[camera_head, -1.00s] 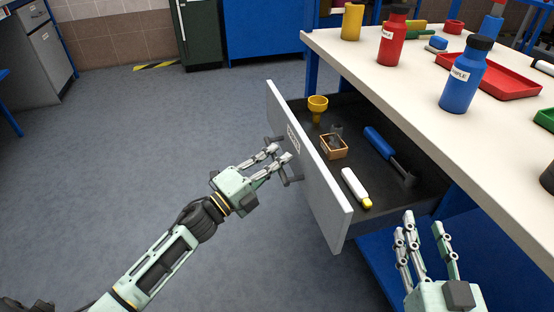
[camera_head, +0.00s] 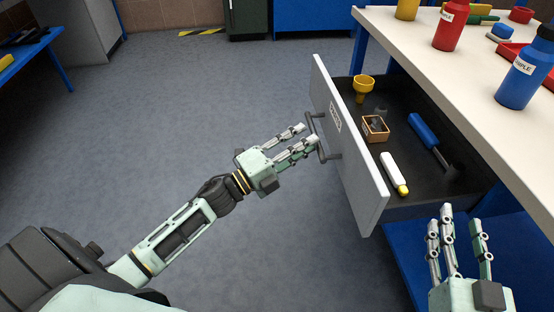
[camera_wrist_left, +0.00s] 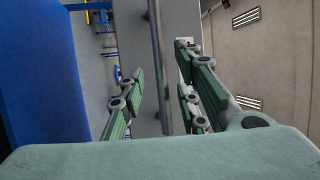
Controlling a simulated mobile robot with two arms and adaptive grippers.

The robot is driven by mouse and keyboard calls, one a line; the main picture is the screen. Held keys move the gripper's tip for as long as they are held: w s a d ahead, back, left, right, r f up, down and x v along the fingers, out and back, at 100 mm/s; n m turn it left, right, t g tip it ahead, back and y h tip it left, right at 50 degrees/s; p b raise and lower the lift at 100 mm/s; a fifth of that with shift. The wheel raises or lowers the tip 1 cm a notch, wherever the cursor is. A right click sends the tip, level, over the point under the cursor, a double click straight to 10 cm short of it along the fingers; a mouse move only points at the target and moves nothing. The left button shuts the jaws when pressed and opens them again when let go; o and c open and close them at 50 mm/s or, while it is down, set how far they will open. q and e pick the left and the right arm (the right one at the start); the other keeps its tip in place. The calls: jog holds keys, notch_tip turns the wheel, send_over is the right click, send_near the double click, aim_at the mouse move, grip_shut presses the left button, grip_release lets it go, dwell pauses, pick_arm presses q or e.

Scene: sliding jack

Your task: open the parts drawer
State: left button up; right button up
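The parts drawer (camera_head: 358,165) stands pulled out from under the workbench, its grey front facing left and its dark inside showing. Its dark bar handle (camera_head: 322,150) is on the front and also shows upright in the wrist view (camera_wrist_left: 159,60). My left gripper (camera_head: 307,134) is open, with its fingertips close beside the handle. In the wrist view the bar lies between the spread fingers, and they are not closed on it. Contact cannot be told. My right gripper (camera_head: 458,218) is open and empty in front of the drawer's near side.
The drawer holds a yellow funnel-like part (camera_head: 363,87), a small box (camera_head: 375,130), a white tube (camera_head: 394,173) and a blue-handled tool (camera_head: 424,131). Bottles, including a blue one (camera_head: 524,80), stand on the white worktop (camera_head: 440,70). The floor (camera_head: 200,110) left of the drawer is clear.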

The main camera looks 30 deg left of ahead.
pick_arm(q)
jog(key=v, duration=0.8)
jog(key=shift+s, duration=0.15)
dwell(0.5)
